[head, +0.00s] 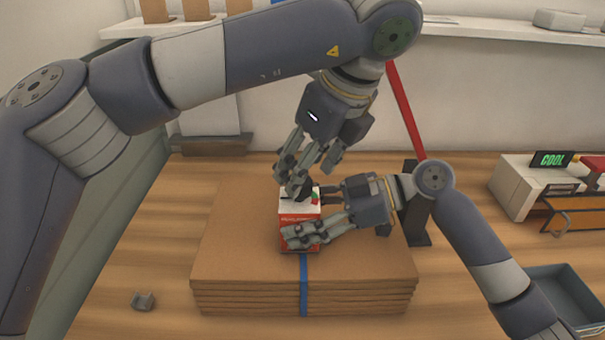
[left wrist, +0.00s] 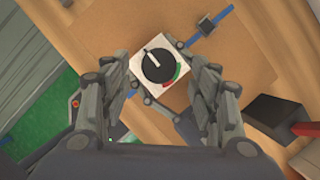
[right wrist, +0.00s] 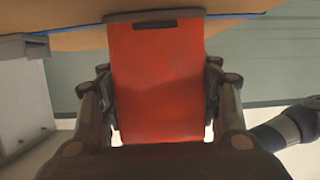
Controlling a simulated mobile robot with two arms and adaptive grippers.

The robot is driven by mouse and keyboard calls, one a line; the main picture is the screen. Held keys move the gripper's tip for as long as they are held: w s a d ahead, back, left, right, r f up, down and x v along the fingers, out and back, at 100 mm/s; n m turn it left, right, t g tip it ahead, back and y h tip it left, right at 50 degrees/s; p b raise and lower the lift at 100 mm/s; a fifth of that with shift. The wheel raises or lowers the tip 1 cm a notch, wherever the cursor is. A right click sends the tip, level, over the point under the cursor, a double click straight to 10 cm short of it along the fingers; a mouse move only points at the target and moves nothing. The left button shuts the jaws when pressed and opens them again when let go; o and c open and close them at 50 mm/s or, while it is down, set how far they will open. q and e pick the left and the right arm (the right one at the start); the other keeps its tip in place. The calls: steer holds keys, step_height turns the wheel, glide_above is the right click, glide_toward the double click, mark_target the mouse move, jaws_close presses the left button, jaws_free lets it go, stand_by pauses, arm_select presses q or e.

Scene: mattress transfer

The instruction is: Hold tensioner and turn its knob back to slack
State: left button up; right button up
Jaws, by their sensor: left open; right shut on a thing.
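The tensioner (head: 299,213) is a red box with a white top, standing on a stack of brown sheets (head: 230,240) over a blue strap (head: 303,285). My right gripper (head: 312,216) is shut on its body from the right; the red face (right wrist: 157,85) fills the middle of the right wrist view. My left gripper (head: 308,172) points down over the black knob (head: 303,187), fingers open. In the left wrist view the knob (left wrist: 158,68) lies between the fingers (left wrist: 157,75). Its white pointer points up-left, away from the green and red marks at lower right.
A grey block (head: 143,301) lies on the wooden surface at left. A dark post (head: 415,215) and a red bar (head: 405,110) stand behind my right arm. At right are a green "COOL" display (head: 553,159) and a blue-grey bin (head: 565,285). A dark buckle (left wrist: 206,27) sits on the strap.

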arm_select(q)
steer(key=v, duration=0.9)
arm_select(e)
steer(key=shift+r, duration=0.15)
steer(key=o, duration=1.8)
steer(key=shift+s, duration=0.1)
steer(key=shift+d, duration=0.1)
